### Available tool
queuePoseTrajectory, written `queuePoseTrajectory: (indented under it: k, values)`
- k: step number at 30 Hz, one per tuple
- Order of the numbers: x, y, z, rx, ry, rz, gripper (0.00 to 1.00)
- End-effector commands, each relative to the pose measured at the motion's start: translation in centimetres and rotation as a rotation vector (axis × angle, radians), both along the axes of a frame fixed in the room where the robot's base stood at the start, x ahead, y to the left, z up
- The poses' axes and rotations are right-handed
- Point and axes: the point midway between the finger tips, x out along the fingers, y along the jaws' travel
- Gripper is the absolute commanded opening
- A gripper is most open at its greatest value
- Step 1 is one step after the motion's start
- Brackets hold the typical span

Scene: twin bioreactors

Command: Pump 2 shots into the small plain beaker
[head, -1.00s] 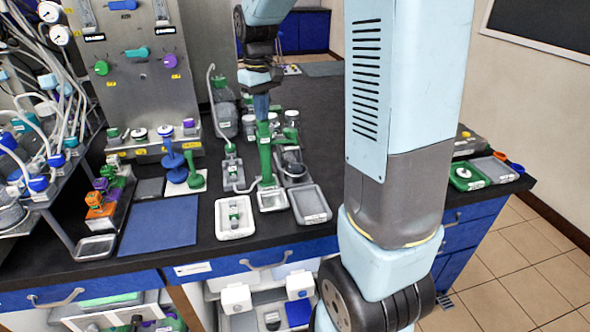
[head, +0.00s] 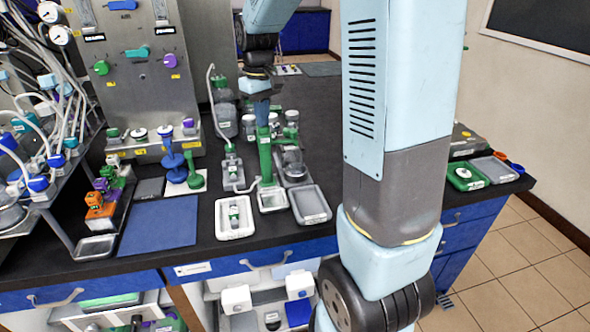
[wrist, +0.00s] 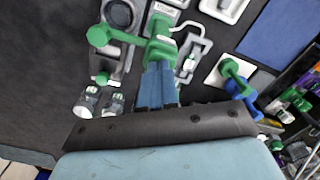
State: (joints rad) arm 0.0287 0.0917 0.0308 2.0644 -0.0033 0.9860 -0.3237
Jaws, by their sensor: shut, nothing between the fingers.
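A green upright pump (head: 265,160) stands on the bench; its green head also shows in the wrist view (wrist: 161,50), with a green arm reaching left to a round knob. My gripper (head: 262,121) is shut and empty, pointing down with its blue fingertips at the top of the pump. The fingers (wrist: 158,88) hide part of the pump top in the wrist view. A grey round vessel (head: 293,162) stands just right of the pump on a grey stand; I cannot tell whether it is the small plain beaker. No other vessel is clearly a plain beaker.
A white tray (head: 221,223) with a small item and a grey tray (head: 312,207) lie at the front. Jars (wrist: 88,101) stand behind the pump. A blue mat (head: 158,225) and a blue spindle-shaped stand (head: 174,165) are left.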

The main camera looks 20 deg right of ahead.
Motion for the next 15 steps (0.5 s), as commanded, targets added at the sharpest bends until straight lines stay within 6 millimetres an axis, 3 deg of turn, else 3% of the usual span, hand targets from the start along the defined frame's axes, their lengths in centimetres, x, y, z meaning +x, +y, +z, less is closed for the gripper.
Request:
queuePoseTrajectory:
  k: [15]
  values:
    - [0.0, 0.0, 2.8, 0.0, 0.0, 0.0, 0.0]
